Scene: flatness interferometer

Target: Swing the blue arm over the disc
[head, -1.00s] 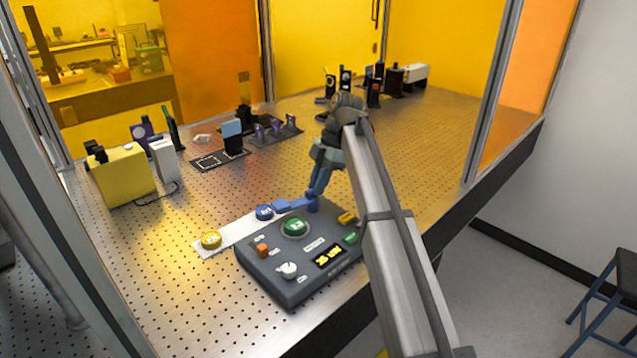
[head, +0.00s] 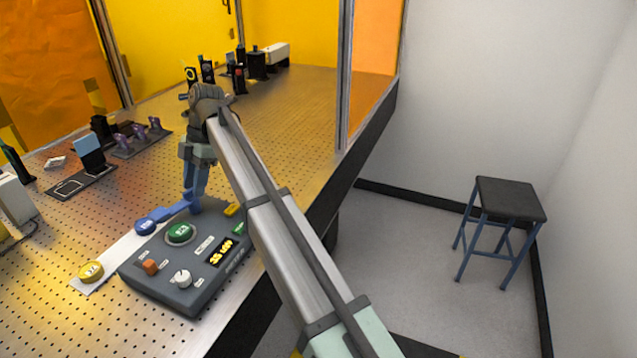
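The blue arm (head: 174,212) is a flat bar behind the grey control box (head: 158,288). Its left end meets a round blue piece (head: 147,226) on a white strip. A round green disc (head: 180,233) sits on top of the box, in front of the bar, and the bar does not cover it. A yellow disc (head: 90,272) lies at the strip's near left end. My gripper (head: 193,202) points down at the bar's right end and appears to touch it. Its fingertips blend with the blue there, so the grip is unclear.
Optical mounts (head: 137,139) stand farther back on the perforated table (head: 290,105). A black stool (head: 510,197) stands on the floor at right.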

